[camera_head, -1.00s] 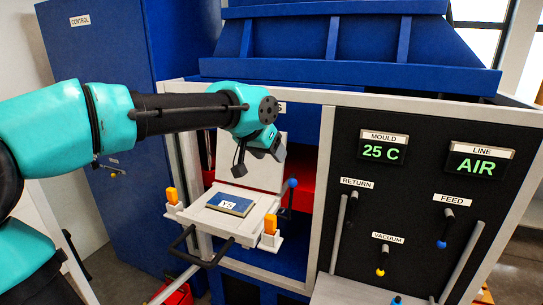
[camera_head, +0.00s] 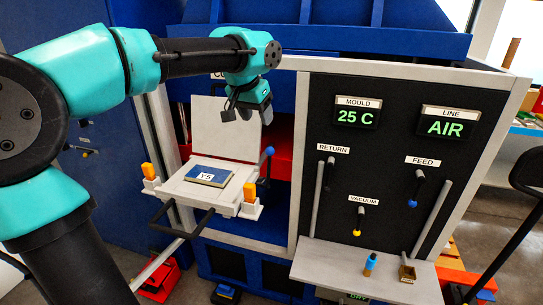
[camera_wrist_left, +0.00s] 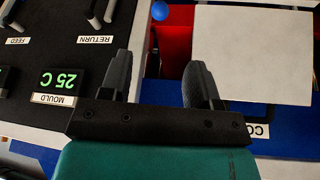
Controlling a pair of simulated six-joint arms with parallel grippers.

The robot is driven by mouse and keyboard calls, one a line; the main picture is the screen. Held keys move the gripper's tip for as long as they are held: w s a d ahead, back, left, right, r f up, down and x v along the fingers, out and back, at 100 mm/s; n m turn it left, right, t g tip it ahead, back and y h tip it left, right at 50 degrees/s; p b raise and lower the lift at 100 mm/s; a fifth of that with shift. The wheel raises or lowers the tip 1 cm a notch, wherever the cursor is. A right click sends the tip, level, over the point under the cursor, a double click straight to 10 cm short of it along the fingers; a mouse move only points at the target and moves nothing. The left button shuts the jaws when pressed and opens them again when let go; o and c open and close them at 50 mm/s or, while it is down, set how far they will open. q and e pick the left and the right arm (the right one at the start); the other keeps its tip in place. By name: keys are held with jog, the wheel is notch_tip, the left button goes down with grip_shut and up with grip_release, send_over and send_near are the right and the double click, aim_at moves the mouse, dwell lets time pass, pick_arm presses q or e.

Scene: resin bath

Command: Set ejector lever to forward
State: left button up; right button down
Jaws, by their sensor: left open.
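A lever with a blue ball knob (camera_head: 269,151) stands at the right side of the mould press; no label on it is readable, so I cannot confirm it is the ejector lever. The knob also shows at the top of the left wrist view (camera_wrist_left: 160,11), beyond the fingertips. My left gripper (camera_head: 237,112) is open and empty, pointing down above and left of the knob, apart from it. In the left wrist view its two fingers (camera_wrist_left: 155,75) are spread with nothing between them. My right gripper is not in view.
The mould plate (camera_head: 208,175) marked Y5 lies between two orange-topped posts, with the pale raised lid (camera_head: 222,128) behind. The black panel (camera_head: 335,225) at right carries RETURN, FEED and VACUUM levers. A shelf (camera_head: 330,262) below holds a blue bottle (camera_head: 371,262).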

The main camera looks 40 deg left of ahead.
aim_at(269, 150)
pick_arm(q)
jog(key=x, duration=1.6)
jog(key=shift+f, duration=0.35)
grip_shut()
